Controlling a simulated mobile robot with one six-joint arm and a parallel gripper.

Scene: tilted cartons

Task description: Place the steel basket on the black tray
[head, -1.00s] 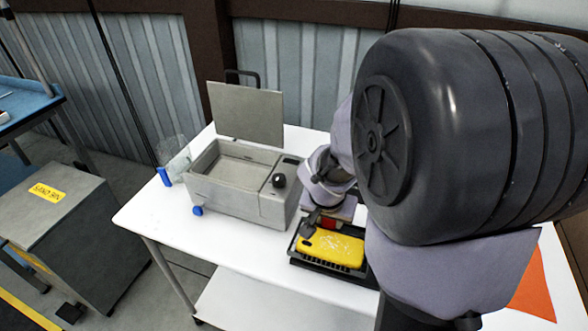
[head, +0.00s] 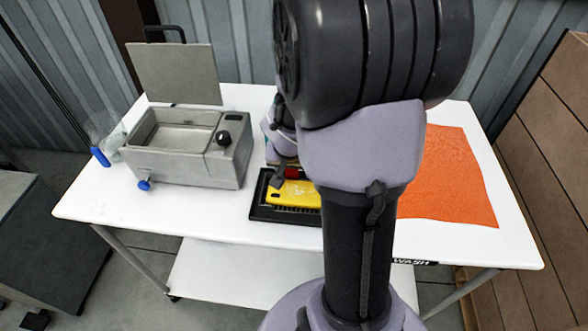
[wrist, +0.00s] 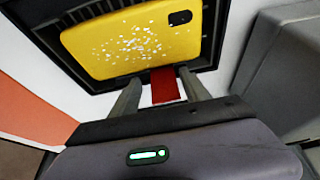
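The black tray (head: 262,211) lies on the white table, partly hidden behind my arm. A dark slatted basket (wrist: 207,45) lies within the tray's outline; I cannot tell whether its base touches the tray. A yellow case with white specks (head: 292,194) lies in the basket and also fills the top of the wrist view (wrist: 135,40). A red grip (wrist: 166,86) sticks out from the basket's near edge. My gripper (wrist: 160,80) has its two fingers apart on either side of the red grip, with a gap showing at the left finger.
A grey tank (head: 190,165) with a raised lid (head: 175,73), black knob and blue tap stands left of the tray. An orange mat (head: 450,175) lies at the table's right. A clear item with a blue part (head: 100,156) stands at the left edge. The front table strip is clear.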

